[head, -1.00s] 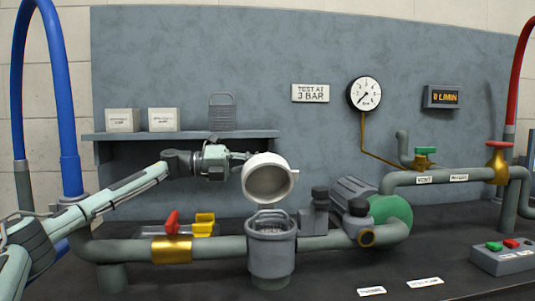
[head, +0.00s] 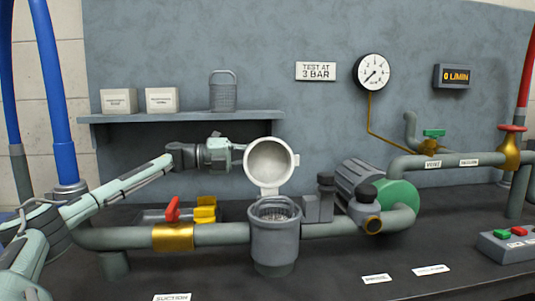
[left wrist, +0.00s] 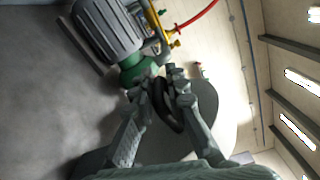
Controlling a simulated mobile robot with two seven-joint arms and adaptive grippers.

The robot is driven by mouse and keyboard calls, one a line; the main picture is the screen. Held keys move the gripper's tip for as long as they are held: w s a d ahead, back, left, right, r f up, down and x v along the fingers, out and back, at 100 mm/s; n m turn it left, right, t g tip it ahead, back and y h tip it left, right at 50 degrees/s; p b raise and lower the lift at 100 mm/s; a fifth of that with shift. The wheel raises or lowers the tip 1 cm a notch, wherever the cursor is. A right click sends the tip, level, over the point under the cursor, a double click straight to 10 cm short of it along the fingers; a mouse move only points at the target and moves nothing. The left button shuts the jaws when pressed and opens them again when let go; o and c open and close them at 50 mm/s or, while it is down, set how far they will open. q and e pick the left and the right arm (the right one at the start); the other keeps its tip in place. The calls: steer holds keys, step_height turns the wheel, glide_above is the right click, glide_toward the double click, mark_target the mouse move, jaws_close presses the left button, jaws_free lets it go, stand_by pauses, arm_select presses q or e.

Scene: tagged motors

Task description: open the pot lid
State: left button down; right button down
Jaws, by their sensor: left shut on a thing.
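The pot (head: 274,240) is a grey strainer body on the pipe, with its mouth open and a mesh basket (head: 276,210) showing inside. Its round lid (head: 270,161) stands up nearly upright above the back rim, pale inner face toward me, joined to the pot by a strap below. My left gripper (head: 238,152) is at the lid's upper left, partly behind its edge. In the left wrist view its fingers (left wrist: 165,80) are closed around a dark curved handle (left wrist: 166,108), with the lid's pale disc (left wrist: 203,98) beside it. My right gripper is not in view.
A motor pump (head: 395,203) stands right of the pot. A red-handled brass valve (head: 173,236) is on the pipe to the left. A shelf (head: 180,116) with two boxes and a basket is above my left arm. The bench front has free room around small labels.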

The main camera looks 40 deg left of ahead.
arm_select(q)
steer(key=shift+d+f, duration=0.15)
steer(key=shift+f, duration=0.4)
steer(key=c, duration=2)
jaws_free()
steer(key=o, duration=0.4)
steer(key=shift+r, duration=0.2)
steer(key=shift+r, duration=0.1)
step_height(320, 180, up, 10)
steer(key=shift+f, duration=0.15)
steer(key=shift+s, duration=0.1)
